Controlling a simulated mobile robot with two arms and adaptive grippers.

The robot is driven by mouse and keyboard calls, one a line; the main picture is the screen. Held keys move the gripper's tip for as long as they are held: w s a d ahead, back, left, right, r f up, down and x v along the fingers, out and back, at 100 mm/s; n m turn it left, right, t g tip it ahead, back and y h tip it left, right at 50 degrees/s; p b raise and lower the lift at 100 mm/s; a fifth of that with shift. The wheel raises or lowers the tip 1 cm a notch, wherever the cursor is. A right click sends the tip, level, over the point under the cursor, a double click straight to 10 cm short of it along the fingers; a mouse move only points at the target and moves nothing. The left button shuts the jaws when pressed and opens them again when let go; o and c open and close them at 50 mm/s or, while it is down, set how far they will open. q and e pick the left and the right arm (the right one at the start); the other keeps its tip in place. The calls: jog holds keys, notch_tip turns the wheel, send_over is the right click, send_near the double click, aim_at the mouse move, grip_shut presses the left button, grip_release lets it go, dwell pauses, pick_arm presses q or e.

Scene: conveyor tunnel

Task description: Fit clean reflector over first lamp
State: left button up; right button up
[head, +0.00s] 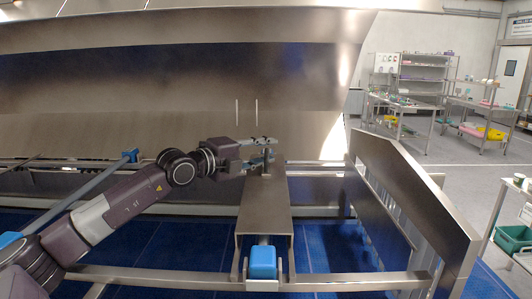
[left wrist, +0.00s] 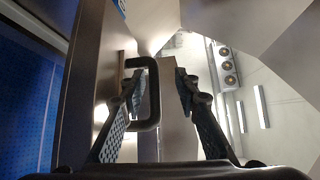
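My left gripper (head: 266,151) is at the end of the left arm, over the far end of a narrow steel beam or cover (head: 264,205) in the head view. In the left wrist view the fingers of this gripper (left wrist: 160,90) stand apart. A dark bent bar handle (left wrist: 154,95) has its upright part between the fingers, close to the left one. I cannot tell whether they touch. I cannot make out a clean reflector or a lamp for certain in either view. My right gripper is not in view.
A large steel hood (head: 170,80) spans the back above a blue conveyor belt (head: 190,250). A steel side panel (head: 415,195) stands to the right. A blue block (head: 263,262) sits at the beam's near end.

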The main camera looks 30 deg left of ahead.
pick_arm(q)
jog(key=shift+f, duration=0.2)
jog(key=shift+s+a, duration=0.25)
jog(key=shift+s, duration=0.25)
jog(key=v, duration=0.7)
jog(key=shift+r, duration=0.25)
jog(key=shift+d+f, duration=0.1)
dwell(0.4)
